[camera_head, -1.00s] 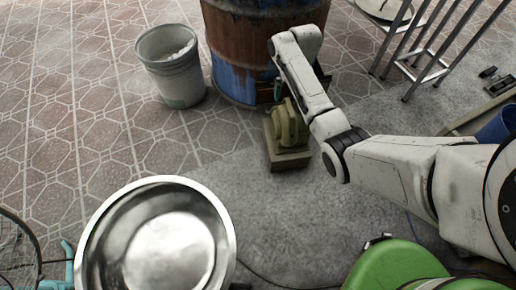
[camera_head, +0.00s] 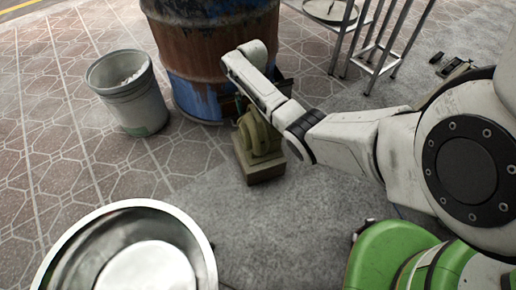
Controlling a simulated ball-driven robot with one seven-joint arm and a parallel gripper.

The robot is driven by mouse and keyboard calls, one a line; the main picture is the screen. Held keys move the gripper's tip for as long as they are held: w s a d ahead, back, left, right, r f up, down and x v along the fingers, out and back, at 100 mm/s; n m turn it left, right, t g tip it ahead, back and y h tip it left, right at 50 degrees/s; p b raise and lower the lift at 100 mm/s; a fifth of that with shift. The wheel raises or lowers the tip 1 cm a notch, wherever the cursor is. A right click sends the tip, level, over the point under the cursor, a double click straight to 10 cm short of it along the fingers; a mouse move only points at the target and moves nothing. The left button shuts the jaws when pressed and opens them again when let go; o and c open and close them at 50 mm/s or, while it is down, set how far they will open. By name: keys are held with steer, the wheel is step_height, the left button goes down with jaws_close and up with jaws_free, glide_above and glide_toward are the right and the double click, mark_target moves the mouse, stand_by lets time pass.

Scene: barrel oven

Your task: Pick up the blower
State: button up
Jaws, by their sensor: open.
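The blower (camera_head: 257,143), an olive-yellow machine with a rounded housing on a block-like base, stands on the floor at the foot of the rusty blue barrel (camera_head: 205,60). My white arm reaches in from the right, and its far end is above and behind the blower, close to the barrel. The arm covers part of the blower's upper right side. My gripper is hidden behind the arm's last links, so its fingers and any contact with the blower cannot be seen.
A grey bucket (camera_head: 130,95) stands left of the barrel. A shiny metal bowl (camera_head: 185,225) fills the lower left. A metal-legged stand (camera_head: 375,40) is at the top right, and a green object (camera_head: 385,255) is at the lower right. Floor in front of the blower is clear.

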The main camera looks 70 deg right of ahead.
mark_target(253, 109)
step_height(253, 109, down, 4)
steer(key=shift+a+f+b, duration=0.1)
steer(key=shift+a+b, duration=0.05)
steer(key=shift+b, duration=0.9)
